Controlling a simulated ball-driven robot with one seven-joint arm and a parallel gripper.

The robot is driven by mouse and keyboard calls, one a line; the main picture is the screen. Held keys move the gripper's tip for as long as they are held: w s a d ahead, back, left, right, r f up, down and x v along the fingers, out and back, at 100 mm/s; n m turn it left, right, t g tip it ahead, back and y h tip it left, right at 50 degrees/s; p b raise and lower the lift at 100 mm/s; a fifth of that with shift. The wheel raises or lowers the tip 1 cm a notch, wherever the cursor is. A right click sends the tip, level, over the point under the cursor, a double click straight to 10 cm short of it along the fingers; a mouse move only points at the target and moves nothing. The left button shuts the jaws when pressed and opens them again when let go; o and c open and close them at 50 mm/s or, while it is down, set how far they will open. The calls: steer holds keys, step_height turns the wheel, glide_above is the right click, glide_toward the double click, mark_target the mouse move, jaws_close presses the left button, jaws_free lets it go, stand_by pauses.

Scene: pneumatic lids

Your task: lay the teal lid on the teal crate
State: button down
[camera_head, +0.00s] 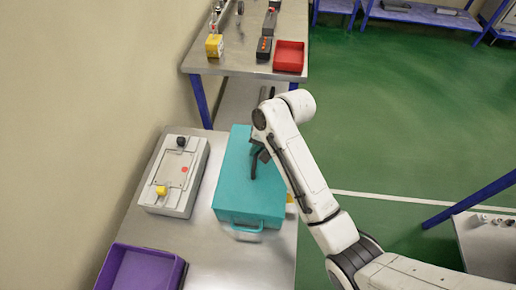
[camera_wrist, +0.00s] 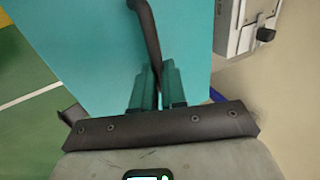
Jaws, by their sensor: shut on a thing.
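The teal lid (camera_head: 238,165) is a flat teal panel with a dark upright handle (camera_head: 254,162). My gripper (camera_head: 262,152) is shut on that handle, from above. In the wrist view the lid (camera_wrist: 85,45) fills much of the picture, and the dark handle (camera_wrist: 148,30) runs in between the two green fingers of my gripper (camera_wrist: 158,80). The teal crate (camera_head: 250,219) shows only as its near side, directly under the lid. The lid hides its inside. I cannot tell whether the lid rests on the rim or hangs just above it.
A grey case (camera_head: 172,200) with a black knob and a yellow knob stands left of the crate. A purple bin (camera_head: 176,270) is at the near left. The metal table (camera_head: 215,250) is bare between them. A red tray (camera_head: 289,56) is on the far table.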

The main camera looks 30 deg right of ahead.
steer(key=c, duration=1.1)
jaws_free()
steer(key=shift+r, duration=0.1)
steer(key=v, duration=0.6)
steer(key=shift+r, duration=0.35)
steer(key=shift+s+d+r, duration=0.1)
steer(key=shift+d, duration=0.05)
